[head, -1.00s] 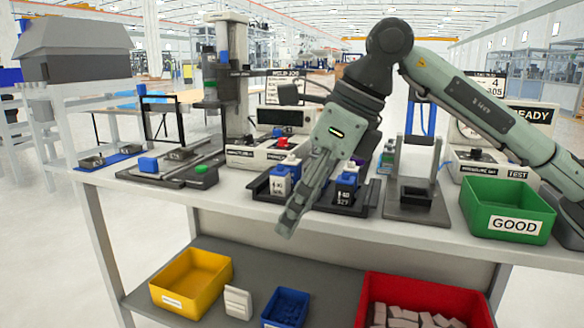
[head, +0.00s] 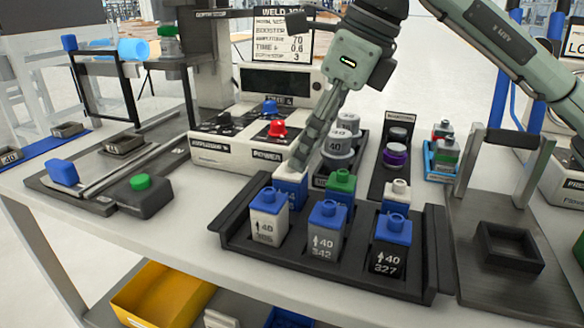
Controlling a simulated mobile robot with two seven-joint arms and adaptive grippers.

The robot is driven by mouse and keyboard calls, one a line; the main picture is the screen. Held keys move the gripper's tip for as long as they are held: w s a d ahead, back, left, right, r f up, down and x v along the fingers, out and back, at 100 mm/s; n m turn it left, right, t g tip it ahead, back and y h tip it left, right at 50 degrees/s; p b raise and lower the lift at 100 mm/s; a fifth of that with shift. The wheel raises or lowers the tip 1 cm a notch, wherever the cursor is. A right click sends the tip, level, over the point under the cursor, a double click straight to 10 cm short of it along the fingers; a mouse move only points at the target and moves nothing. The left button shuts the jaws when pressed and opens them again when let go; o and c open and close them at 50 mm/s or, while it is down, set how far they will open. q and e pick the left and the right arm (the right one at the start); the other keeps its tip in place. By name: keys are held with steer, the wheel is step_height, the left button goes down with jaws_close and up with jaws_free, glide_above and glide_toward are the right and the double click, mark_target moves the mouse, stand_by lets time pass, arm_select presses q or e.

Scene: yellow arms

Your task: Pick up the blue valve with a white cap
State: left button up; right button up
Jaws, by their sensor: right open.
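The black tray (head: 330,268) on the bench holds two rows of valves. In its back row, at left, is the blue valve with a white cap (head: 291,176), partly hidden by the front valves and my gripper. My right gripper (head: 299,160) comes down from above with its fingers at or just above that cap. It is open, and I cannot tell whether it touches the valve. A green-capped valve (head: 342,182) and another white-capped valve (head: 397,190) share the back row. My left gripper is out of view.
In front stand blue-capped valves with white (head: 268,228), grey (head: 325,243) and black (head: 388,258) bodies. The welder control box (head: 240,147) is behind left. A metal-framed fixture (head: 500,260) stands right. Bare bench lies left of the tray.

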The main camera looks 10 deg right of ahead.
mark_target(291, 174)
steer(key=shift+w+a+f, duration=0.15)
steer(key=shift+w+f, duration=0.05)
steer(key=shift+f, duration=0.2)
steer(key=x, duration=0.2)
steer(key=p+x, duration=0.1)
steer(key=x, duration=0.2)
steer(key=shift+s+a+f, duration=0.15)
steer(key=shift+a+f, duration=0.1)
steer(key=shift+a, duration=0.1)
steer(key=shift+a+f, duration=0.15)
steer(key=shift+f, duration=0.4)
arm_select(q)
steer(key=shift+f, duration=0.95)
arm_select(e)
steer(key=c, duration=1.3)
steer(key=shift+r, duration=0.1)
